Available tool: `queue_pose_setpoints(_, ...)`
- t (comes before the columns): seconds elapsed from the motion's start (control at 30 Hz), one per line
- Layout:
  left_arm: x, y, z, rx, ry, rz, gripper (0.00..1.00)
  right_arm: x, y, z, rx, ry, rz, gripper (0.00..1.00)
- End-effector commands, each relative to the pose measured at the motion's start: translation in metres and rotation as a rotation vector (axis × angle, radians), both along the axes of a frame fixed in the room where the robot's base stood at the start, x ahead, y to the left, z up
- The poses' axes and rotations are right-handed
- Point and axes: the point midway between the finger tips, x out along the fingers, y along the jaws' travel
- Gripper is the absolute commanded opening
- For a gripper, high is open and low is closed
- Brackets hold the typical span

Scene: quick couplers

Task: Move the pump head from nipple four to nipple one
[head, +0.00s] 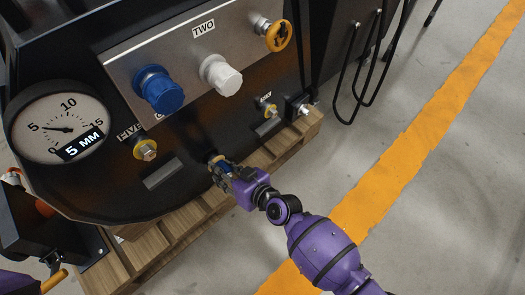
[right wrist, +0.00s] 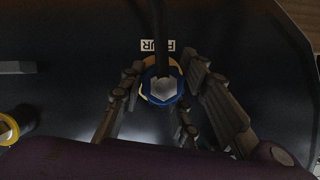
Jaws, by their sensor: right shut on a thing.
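My right gripper (head: 218,168) is at the lower part of the dark panel, shut on the pump head. In the right wrist view the pump head (right wrist: 163,88) shows a blue collar, a pale hex face and a dark hose or rod running up from it. The fingers lie on both sides of it. A partly covered label (right wrist: 158,46), which seems to read FOUR, is right beside it. A yellowish ring shows behind the collar; whether the head is seated on the nipple is hidden. No label reading ONE can be made out. My left gripper is not clearly seen.
A brass nipple (head: 145,150) is near the FIVE label, and another (head: 268,108) is to the right. Above are a blue knob (head: 158,88), a white knob (head: 220,75) and a yellow valve wheel (head: 278,36). A gauge (head: 58,125) is at left. A wooden pallet (head: 180,222) lies below.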

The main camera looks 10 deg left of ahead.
Motion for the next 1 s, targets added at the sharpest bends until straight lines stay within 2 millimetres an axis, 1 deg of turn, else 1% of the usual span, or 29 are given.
queue_pose_setpoints(0.17,-0.002,0.0,0.0,0.0,0.003,0.0,0.4,0.0,-0.004,-0.001,-0.002,-0.001,-0.002,0.0)
queue_pose_setpoints(1.0,-0.004,0.001,-0.001,0.002,0.009,0.001,0.4,-0.019,-0.027,0.0,0.0,-0.002,-0.002,0.0)
